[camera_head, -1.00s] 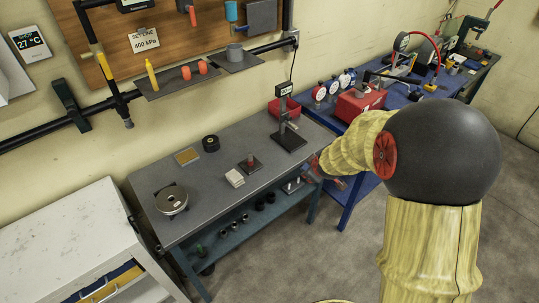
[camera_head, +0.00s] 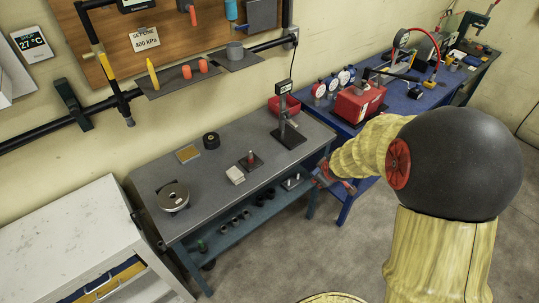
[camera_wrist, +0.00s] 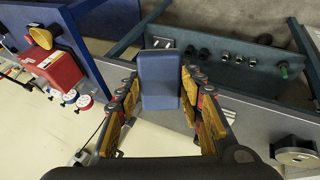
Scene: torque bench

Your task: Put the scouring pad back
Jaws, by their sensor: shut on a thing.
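A blue, block-shaped pad (camera_wrist: 159,80), which I take for the scouring pad, is between the two fingers of my gripper (camera_wrist: 160,92) in the wrist view. The fingers, with yellow pads and red joints, are shut on its sides. In the head view my gripper (camera_head: 325,176) shows small and partly hidden at the right front end of the grey bench (camera_head: 215,200). The pad cannot be made out there.
The bench holds a round steel device (camera_head: 173,196), a black ring (camera_head: 211,141), a tan mat (camera_head: 188,154), a pale stack (camera_head: 235,175) and a gauge stand (camera_head: 287,130). A lower shelf (camera_head: 232,232) carries several dark sockets. A blue table (camera_head: 397,100) stands behind right.

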